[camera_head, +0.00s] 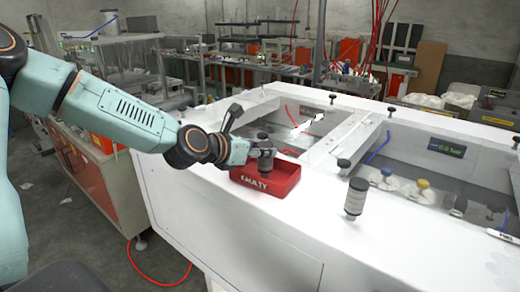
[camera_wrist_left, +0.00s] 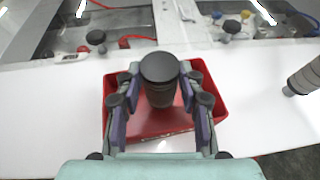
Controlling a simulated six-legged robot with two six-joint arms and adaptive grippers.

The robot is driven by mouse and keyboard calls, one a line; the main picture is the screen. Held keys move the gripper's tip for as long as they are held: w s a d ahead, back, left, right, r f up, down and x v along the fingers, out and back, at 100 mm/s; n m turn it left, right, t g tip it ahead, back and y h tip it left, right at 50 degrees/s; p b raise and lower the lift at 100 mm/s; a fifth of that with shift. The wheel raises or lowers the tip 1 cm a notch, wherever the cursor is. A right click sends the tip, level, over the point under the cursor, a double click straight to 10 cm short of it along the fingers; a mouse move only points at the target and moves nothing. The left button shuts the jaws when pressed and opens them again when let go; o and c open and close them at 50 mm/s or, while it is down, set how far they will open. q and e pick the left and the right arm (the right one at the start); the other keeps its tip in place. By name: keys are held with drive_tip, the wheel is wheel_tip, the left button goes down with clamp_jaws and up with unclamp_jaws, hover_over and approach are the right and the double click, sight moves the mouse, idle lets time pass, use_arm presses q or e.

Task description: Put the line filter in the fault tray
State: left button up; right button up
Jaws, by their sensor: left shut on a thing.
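The line filter (camera_head: 265,158), a dark cylinder with a round black cap, is upright in my left gripper (camera_head: 250,151). In the left wrist view the filter (camera_wrist_left: 160,75) sits between the two purple-padded fingers, which are shut on it. The red fault tray (camera_head: 262,184), with white lettering on its front, lies on the white machine top. The filter is over the tray, its lower end at or inside the rim; I cannot tell if it touches the floor. The tray also shows below the gripper in the left wrist view (camera_wrist_left: 112,97). My right gripper is out of view.
A similar black-capped cylinder (camera_head: 355,198) stands on the white top, right of the tray. Open bays with a white crossbar (camera_head: 345,143) and several fittings lie behind. The white top (camera_head: 300,235) in front of the tray is clear.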

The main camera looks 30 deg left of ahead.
use_arm(q)
drive_tip(key=shift+w+f, duration=0.1)
drive_tip(key=shift+f, duration=0.1)
drive_tip(key=o, duration=1.1)
drive_tip(key=shift+s+d, duration=0.1)
drive_tip(key=shift+s, duration=0.1)
drive_tip(key=shift+o, duration=0.4)
drive_tip(key=shift+w, duration=0.1)
drive_tip(key=shift+w, duration=0.1)
